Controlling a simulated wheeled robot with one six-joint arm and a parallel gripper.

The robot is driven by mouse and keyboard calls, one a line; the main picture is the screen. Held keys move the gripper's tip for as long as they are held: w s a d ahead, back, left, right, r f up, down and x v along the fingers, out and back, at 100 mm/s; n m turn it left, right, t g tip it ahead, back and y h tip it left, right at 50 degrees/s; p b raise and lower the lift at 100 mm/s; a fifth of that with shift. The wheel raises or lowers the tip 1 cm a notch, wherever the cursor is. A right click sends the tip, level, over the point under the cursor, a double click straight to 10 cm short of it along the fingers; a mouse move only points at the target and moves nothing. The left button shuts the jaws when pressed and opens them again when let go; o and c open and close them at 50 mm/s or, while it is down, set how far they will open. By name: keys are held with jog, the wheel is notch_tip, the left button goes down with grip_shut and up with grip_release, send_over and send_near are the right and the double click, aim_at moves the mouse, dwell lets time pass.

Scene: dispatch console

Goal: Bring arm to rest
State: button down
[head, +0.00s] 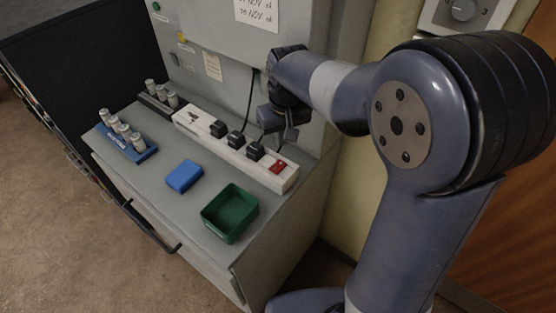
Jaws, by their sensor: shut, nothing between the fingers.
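My arm rises at the right of the head view and bends left over the back right of the console. My gripper (283,138) hangs at the end of it, pointing down, just behind the right part of the white power strip (215,143). Its fingers are small and dark here. They look shut, with nothing held. I cannot tell how far the fingertips are above the console top (160,183).
Black plugs (236,139) and a red switch (278,167) sit on the strip. A green tray (231,212), a blue box (184,176), a blue rack (138,150) with cylinders and a dark rack (153,103) stand around it. The cabinet wall rises behind.

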aim_at(280, 162)
jog(key=shift+f, duration=0.15)
notch_tip(280, 162, down, 7)
jog(key=b, duration=0.6)
jog(key=shift+r, duration=0.25)
jog(key=shift+r, duration=0.15)
